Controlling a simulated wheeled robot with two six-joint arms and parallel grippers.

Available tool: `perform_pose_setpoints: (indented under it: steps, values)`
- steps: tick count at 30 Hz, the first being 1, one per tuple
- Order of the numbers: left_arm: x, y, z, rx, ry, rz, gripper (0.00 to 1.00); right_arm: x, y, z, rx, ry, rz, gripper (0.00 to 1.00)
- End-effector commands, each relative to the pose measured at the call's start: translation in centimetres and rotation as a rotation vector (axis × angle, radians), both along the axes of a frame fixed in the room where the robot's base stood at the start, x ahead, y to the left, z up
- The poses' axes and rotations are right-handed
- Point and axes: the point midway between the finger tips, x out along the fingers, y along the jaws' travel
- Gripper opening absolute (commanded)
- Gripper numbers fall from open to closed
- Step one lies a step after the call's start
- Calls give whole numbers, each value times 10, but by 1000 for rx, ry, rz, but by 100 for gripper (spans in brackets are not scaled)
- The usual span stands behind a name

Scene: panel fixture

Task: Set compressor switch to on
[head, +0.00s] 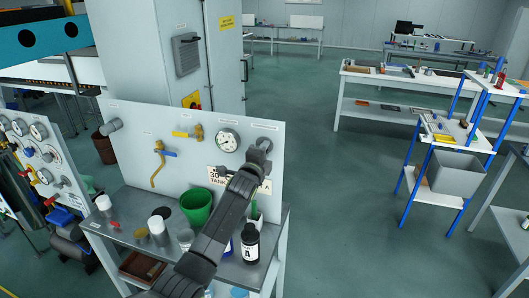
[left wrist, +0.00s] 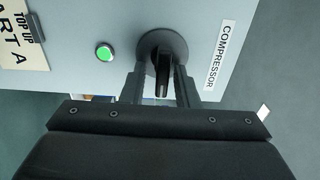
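The compressor switch (left wrist: 162,82) is a dark round rotary knob with a raised black handle, on the light grey panel (left wrist: 75,18). A "COMPRESSOR" label (left wrist: 220,55) is right of it and a green lamp (left wrist: 104,52) left of it in the left wrist view. My left gripper (left wrist: 161,74) is open, with one finger on each side of the handle and a visible gap at both sides. In the head view my left gripper (head: 257,158) is at the panel's upper right and covers most of the switch. My right gripper is not in view.
Below, a bench holds a green bucket (head: 196,207), a black bottle (head: 250,244) and jars.

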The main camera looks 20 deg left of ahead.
Motion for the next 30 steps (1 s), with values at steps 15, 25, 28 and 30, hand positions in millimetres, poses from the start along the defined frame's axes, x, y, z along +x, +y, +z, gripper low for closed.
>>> perform_pose_setpoints:
  steps: [15,25,28,30]
  values:
    - [-9,0,0,-2,-1,0,33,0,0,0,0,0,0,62]
    - [-50,2,-1,-2,-2,0,33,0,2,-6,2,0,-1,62]
    - [-64,2,-1,-2,-2,0,33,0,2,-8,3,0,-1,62]
    - [-74,3,-2,-1,-2,0,33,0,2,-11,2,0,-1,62]
